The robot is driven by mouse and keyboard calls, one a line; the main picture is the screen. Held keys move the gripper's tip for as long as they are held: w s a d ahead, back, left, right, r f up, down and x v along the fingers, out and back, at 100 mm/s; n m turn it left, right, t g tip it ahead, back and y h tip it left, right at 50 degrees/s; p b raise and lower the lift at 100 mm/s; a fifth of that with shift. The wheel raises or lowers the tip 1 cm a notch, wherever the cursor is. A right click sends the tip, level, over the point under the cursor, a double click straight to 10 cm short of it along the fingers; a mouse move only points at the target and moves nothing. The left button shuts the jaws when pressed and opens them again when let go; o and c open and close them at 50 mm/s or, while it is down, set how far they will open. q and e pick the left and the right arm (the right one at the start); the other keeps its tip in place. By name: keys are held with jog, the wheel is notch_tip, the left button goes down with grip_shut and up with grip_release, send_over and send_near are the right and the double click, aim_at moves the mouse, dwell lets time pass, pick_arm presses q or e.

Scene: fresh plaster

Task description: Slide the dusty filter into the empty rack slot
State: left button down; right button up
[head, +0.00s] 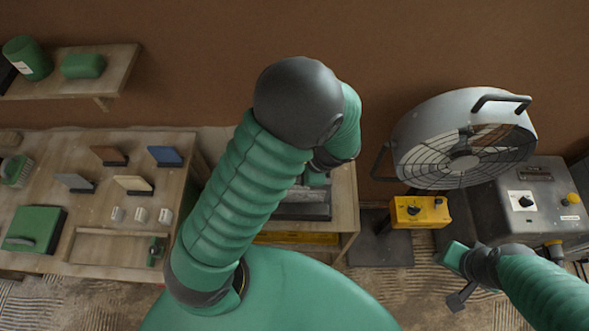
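My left arm rises through the middle of the head view and bends down at a dark elbow. Its gripper (316,178) is mostly hidden behind the forearm, over a small wooden table (345,205). A dark grey slab-like item (303,207) lies on that table below it; I cannot tell whether it is the rack or the filter. No dusty filter or empty slot can be made out clearly. My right gripper (456,277) is at the lower right, in front of the grey machine, with no held object to be seen.
A caged fan (465,145) and a grey machine (535,205) stand at right, with a yellow control box (420,211) beside them. A workbench (100,200) at left holds several blocks, white cups and a green case (33,228). A wall shelf (105,75) holds green containers.

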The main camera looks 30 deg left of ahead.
pick_arm(q)
jog(key=shift+d+f, duration=0.15)
jog(key=shift+f, duration=0.1)
jog(key=shift+a+f+b, duration=0.3)
jog(key=shift+b, duration=0.1)
jog(key=c, duration=1.3)
grip_release()
jog(key=shift+a, duration=0.35)
jog(key=shift+c, duration=0.2)
jog(key=shift+d+r, duration=0.15)
jog(key=shift+d, duration=0.35)
jog(key=b+v, duration=0.1)
jog(key=v, duration=1.5)
jog(key=shift+r, duration=0.2)
pick_arm(e)
jog(key=shift+s+x, duration=0.25)
jog(key=shift+x, duration=0.75)
jog(key=shift+a+f, duration=0.1)
jog(key=shift+a, duration=0.05)
